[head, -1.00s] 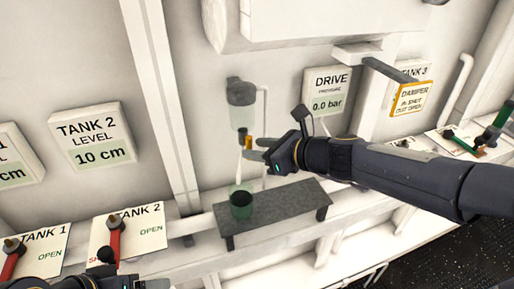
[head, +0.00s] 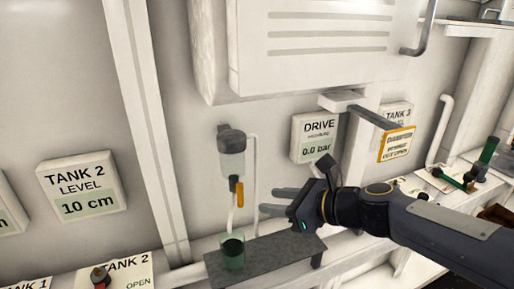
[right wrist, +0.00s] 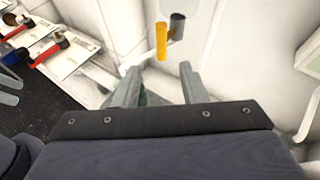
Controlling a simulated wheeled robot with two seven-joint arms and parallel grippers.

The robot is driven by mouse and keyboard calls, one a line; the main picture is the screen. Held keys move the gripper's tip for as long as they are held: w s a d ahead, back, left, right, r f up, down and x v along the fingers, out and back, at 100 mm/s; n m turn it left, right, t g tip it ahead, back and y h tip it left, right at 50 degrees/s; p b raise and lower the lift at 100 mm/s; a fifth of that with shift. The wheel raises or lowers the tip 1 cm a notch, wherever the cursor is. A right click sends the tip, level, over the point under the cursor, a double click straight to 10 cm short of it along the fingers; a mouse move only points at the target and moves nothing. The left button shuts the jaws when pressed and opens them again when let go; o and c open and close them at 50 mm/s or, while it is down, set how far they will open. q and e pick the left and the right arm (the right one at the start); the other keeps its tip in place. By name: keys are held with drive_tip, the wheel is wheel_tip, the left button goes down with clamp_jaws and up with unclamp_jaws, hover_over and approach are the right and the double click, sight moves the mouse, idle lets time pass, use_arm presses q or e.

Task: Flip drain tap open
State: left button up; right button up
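The drain tap has an orange handle (head: 239,192) that hangs nearly straight down under a clear bowl with a grey cap (head: 231,150). In the right wrist view the handle (right wrist: 161,41) shows beyond the fingertips. A pale curved spout runs down beside it to a green cup (head: 232,253). My right gripper (head: 270,201) is open and empty, just right of the handle and apart from it. The right wrist view also shows its fingers (right wrist: 160,85) spread. Grey finger-like parts of my left gripper (right wrist: 9,88) are cut off at that view's left edge.
The cup stands on a dark grey shelf (head: 267,256). A thin white pipe runs beside the bowl. The DRIVE sign (head: 318,138) reads 0.0 bar and the TANK 2 sign (head: 82,190) reads 10 cm. A white cabinet (head: 310,45) juts out above. Red-handled valves (right wrist: 45,47) stand at left.

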drive_tip(key=s+d+f+n+g+h+b, duration=0.1)
drive_tip(key=s+d+f+n+h, duration=0.1)
drive_tip(key=s+d+f+n, duration=0.2)
drive_tip(key=s+d+f+n+g+h+b, duration=0.1)
drive_tip(key=s+d+f+n+h, duration=0.1)
drive_tip(key=s+d+f+n, duration=0.2)
drive_tip(key=s+d+f+n+h+b, duration=0.2)
drive_tip(key=s+d+f+n, duration=0.3)
drive_tip(key=s+n, duration=0.9)
wheel_tip(320, 180, down, 4)
drive_tip(key=shift+s+r+n+g+h, duration=0.2)
drive_tip(key=shift+s+n+g+h, duration=0.2)
drive_tip(key=shift+n+h, duration=0.15)
